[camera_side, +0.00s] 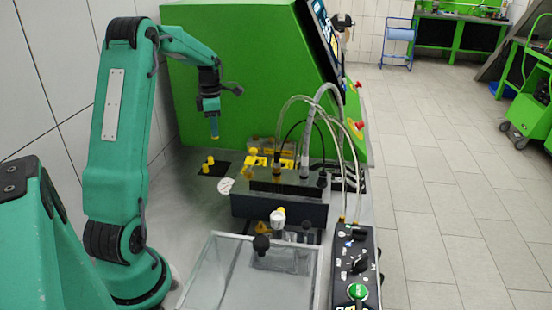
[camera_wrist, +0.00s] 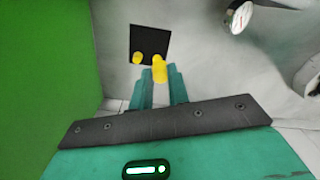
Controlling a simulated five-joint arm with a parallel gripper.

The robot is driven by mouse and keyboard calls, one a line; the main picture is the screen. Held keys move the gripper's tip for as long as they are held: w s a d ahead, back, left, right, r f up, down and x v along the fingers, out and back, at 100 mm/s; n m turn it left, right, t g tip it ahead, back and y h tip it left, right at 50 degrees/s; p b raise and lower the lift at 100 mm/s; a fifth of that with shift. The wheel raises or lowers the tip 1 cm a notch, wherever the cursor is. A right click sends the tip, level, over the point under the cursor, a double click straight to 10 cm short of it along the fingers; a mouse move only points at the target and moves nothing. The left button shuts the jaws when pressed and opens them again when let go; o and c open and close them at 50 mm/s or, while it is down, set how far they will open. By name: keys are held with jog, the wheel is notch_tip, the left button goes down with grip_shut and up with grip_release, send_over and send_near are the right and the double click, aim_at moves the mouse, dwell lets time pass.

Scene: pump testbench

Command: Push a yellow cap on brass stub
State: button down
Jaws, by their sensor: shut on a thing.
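My gripper (camera_side: 211,108) points down in the side view, above the bench and in front of the green cabinet. It is shut on a yellow cap (camera_wrist: 160,74), seen between the fingers (camera_wrist: 160,84) in the wrist view. The held cap shows only as a small yellowish tip (camera_side: 214,135) in the side view. More yellow caps (camera_side: 207,164) stand on a black square (camera_side: 221,169) below; one (camera_wrist: 137,58) shows left of the held cap in the wrist view. A brass-coloured fitting (camera_side: 277,168) is on the dark pump block, but I cannot tell whether it is the stub.
The dark pump block (camera_side: 278,205) stands right of the caps, with several hoses (camera_side: 325,100) arching above it. A green cabinet (camera_side: 235,75) rises behind my gripper. A clear tray (camera_side: 215,265) and a control box (camera_side: 352,265) are in front. A round gauge (camera_wrist: 237,17) shows upper right.

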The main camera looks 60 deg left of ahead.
notch_tip(320, 180, up, 7)
jog(key=shift+f, duration=0.1)
jog(key=d+r+m, duration=0.1)
jog(key=d+m, duration=0.3)
jog(key=d, duration=2.3)
jog(key=s+d+f+m, duration=0.1)
jog(key=s+d+m, duration=0.2)
jog(key=s+d, duration=0.5)
jog(key=shift+w+d+f, duration=0.25)
jog(key=shift+w+f, duration=0.1)
jog(key=shift+f, duration=0.5)
jog(key=shift+w+d+f, duration=0.2)
jog(key=shift+w+f, duration=0.1)
jog(key=shift+f, duration=0.5)
jog(key=shift+w+d+f, duration=0.25)
jog(key=shift+w+f, duration=0.1)
jog(key=shift+f, duration=0.5)
jog(key=shift+f, duration=0.1)
jog(key=shift+f, duration=2)
jog(key=shift+f, duration=1.45)
